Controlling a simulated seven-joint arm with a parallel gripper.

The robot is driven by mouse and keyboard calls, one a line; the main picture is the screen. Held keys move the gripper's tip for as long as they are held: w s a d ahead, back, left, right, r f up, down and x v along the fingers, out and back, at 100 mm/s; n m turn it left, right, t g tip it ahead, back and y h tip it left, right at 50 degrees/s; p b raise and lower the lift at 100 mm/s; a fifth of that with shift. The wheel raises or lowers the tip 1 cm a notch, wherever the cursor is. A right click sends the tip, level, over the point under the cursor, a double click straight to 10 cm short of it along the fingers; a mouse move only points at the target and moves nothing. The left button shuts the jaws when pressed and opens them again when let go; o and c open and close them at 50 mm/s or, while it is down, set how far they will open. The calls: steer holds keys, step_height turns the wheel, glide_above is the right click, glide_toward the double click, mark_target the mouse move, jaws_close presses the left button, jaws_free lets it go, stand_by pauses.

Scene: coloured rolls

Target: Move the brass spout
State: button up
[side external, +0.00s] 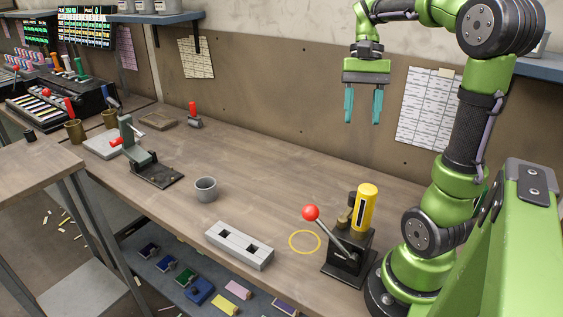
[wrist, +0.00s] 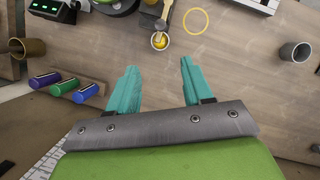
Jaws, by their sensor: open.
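A small brass-coloured part, which looks like the brass spout (side external: 345,215), sits on the black lever press (side external: 346,262) beside an upright yellow cylinder (side external: 367,207). In the wrist view the press lies at the top edge, partly cut off. My gripper (side external: 363,121) is open and empty, pointing down high above the bench, near the back wall. Its teal fingers also show apart in the wrist view (wrist: 160,70).
The press lever's red knob (side external: 311,212) leans toward a yellow ring (side external: 305,242) on the bench. A grey cup (side external: 206,189) and a grey two-hole block (side external: 239,245) stand left. The wrist view shows purple, green and blue rolls (wrist: 75,90) and a brass-coloured cup (wrist: 30,47).

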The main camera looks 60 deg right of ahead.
glide_toward(354, 193)
steer(key=x, duration=0.9)
steer(key=shift+r, duration=0.1)
jaws_close()
